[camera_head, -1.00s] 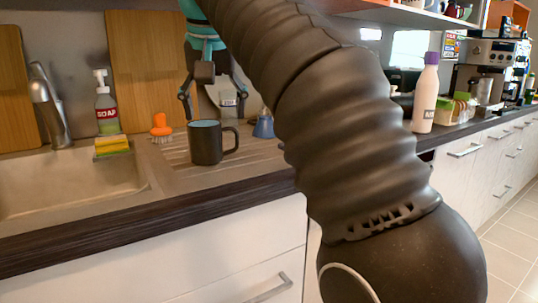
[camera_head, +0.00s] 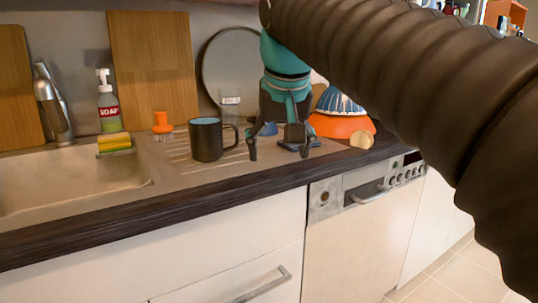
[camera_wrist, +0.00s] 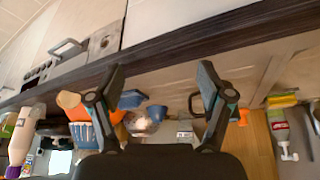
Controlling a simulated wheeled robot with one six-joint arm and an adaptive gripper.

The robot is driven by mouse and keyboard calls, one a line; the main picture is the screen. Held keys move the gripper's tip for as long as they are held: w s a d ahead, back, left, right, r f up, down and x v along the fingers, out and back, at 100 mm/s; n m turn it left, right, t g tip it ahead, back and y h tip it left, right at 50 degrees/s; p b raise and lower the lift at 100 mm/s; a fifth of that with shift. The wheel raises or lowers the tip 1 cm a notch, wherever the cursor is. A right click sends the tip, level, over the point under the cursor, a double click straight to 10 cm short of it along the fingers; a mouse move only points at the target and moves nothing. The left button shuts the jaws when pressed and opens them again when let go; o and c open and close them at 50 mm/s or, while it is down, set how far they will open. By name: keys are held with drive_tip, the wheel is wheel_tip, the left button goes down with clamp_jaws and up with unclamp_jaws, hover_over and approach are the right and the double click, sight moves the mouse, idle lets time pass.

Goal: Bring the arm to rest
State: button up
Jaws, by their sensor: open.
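My gripper (camera_head: 281,148) is open and empty in the head view. It hangs in front of the counter's back part, to the right of the black mug (camera_head: 206,140), with its fingers apart and pointing down. The mug stands upright on the drainboard, apart from the fingers. In the wrist view, my gripper (camera_wrist: 160,85) shows two spread fingers with nothing held between them. My black ribbed arm crosses the upper right of the head view and hides part of the counter there.
A sink (camera_head: 70,182) is at the left, with a soap bottle (camera_head: 108,103), a sponge (camera_head: 114,143) and an orange brush (camera_head: 161,124) nearby. An orange bowl (camera_head: 340,126) stands right of my gripper. A dishwasher (camera_head: 360,235) is below the counter. Floor shows at lower right.

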drive_tip(key=s+d+f, duration=0.4)
drive_tip(key=s+f, duration=0.1)
drive_tip(key=f, duration=0.4)
drive_tip(key=s+d+f+m, duration=0.1)
drive_tip(key=s+d+f, duration=0.4)
drive_tip(key=f, duration=0.4)
drive_tip(key=s+d+f, duration=0.5)
drive_tip(key=s+f, duration=0.1)
drive_tip(key=f, duration=0.3)
drive_tip(key=shift+s+m+t+h, duration=0.3)
drive_tip(key=shift+s+t, duration=0.1)
